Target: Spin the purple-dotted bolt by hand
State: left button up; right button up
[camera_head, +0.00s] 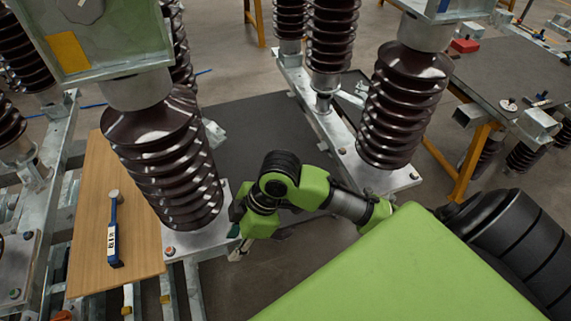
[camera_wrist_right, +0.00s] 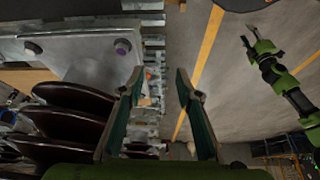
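The purple-dotted bolt (camera_wrist_right: 122,47) sits near the corner of a grey metal base plate (camera_wrist_right: 85,58) in the right wrist view. I cannot make it out in the head view, where my right gripper and arm cover part of this area. My right gripper (camera_wrist_right: 158,82) is open and empty, its two green-lined fingers apart. The bolt is ahead and to the left of the fingers, not between them. In the head view my right gripper (camera_head: 238,251) is beside the front insulator's base plate. A green and black arm at the right of the wrist view appears to be my left.
A dark ribbed insulator (camera_head: 165,165) rises from the plate next to my right gripper. Another insulator (camera_head: 403,105) stands behind to the right. A blue-handled tool (camera_head: 113,235) lies on a wooden board (camera_head: 140,220). Grey floor is open right of the gripper.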

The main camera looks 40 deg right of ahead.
jog(key=s+d+f+m+h+b, duration=0.1)
jog(key=s+d+f+m+b, duration=0.1)
jog(key=f, duration=1)
jog(key=s+d+f+m+h+b, duration=0.1)
jog(key=d+f+m, duration=0.3)
jog(key=f, duration=0.9)
jog(key=s+d+f+m+t+h+b, duration=0.1)
jog(key=s+d+f+m+b, duration=0.2)
jog(key=f, duration=1)
jog(key=shift+d+m, duration=0.4)
jog(key=shift+m, duration=0.2)
jog(key=shift+f, duration=0.15)
